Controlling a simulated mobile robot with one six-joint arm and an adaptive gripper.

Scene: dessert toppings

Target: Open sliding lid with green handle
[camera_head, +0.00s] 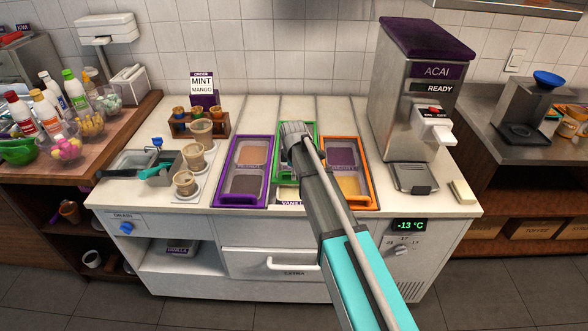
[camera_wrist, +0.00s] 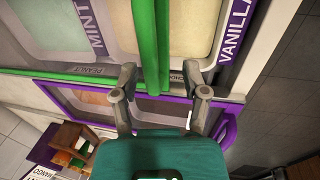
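The green-framed lid (camera_head: 312,128) lies in the counter top between a purple-framed and an orange-framed lid. My arm hides most of it in the head view. In the wrist view its green handle bar (camera_wrist: 150,40) runs from the top edge down between my fingers. My gripper (camera_wrist: 164,76) is open, with one finger on each side of the bar. Gaps show on both sides, wider on the right. Contact cannot be told.
The purple-framed lid (camera_head: 232,200) is on the left, with its edge under my fingers in the wrist view (camera_wrist: 55,92). The orange-framed lid (camera_head: 372,185) is on the right. Cups (camera_head: 186,183) stand left, and the acai machine (camera_head: 410,90) stands right.

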